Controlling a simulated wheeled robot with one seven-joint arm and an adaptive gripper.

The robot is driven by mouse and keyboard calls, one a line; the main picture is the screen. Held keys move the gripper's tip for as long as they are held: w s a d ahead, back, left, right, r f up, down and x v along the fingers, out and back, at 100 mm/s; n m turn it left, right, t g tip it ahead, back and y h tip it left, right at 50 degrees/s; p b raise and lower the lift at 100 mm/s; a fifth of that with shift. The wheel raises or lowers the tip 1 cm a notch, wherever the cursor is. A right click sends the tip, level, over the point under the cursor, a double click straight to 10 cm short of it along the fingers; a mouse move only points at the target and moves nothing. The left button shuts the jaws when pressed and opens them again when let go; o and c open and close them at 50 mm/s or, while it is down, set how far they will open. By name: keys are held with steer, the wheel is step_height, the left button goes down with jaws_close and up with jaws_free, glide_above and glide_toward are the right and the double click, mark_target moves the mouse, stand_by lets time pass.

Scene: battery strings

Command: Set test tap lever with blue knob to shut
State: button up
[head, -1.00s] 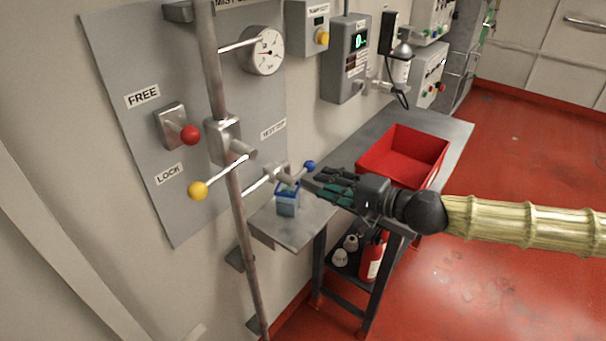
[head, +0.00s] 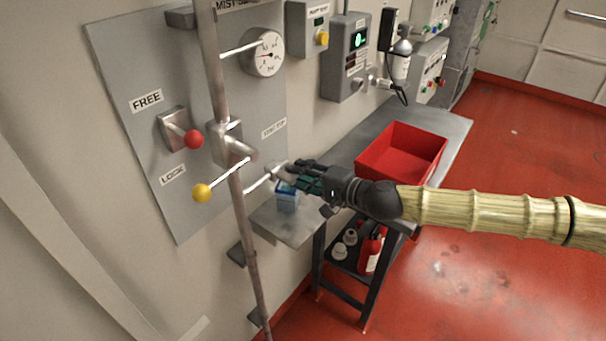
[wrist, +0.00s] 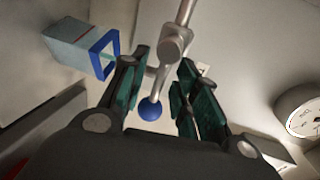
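The test tap (wrist: 174,42) is a grey metal valve on a thin pipe, and its lever ends in a blue knob (wrist: 150,109). In the wrist view the lever and knob lie between the two green-padded fingers of my gripper (wrist: 160,95). The fingers stand apart, with a gap on each side of the lever. In the head view my gripper (head: 290,178) is at the tap (head: 277,172) and hides the blue knob. A blue-rimmed container (head: 287,198) is just below the gripper; it also shows in the wrist view (wrist: 80,45).
A yellow-knobbed lever (head: 202,193) and a vertical pipe (head: 243,215) are left of my gripper. A red-knobbed lever (head: 193,139) is on the panel between FREE and LOCK labels. A red bin (head: 402,150) stands on the grey bench (head: 285,228). A round gauge (head: 267,55) is above.

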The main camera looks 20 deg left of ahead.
jaws_close()
steer(key=shift+f, duration=0.1)
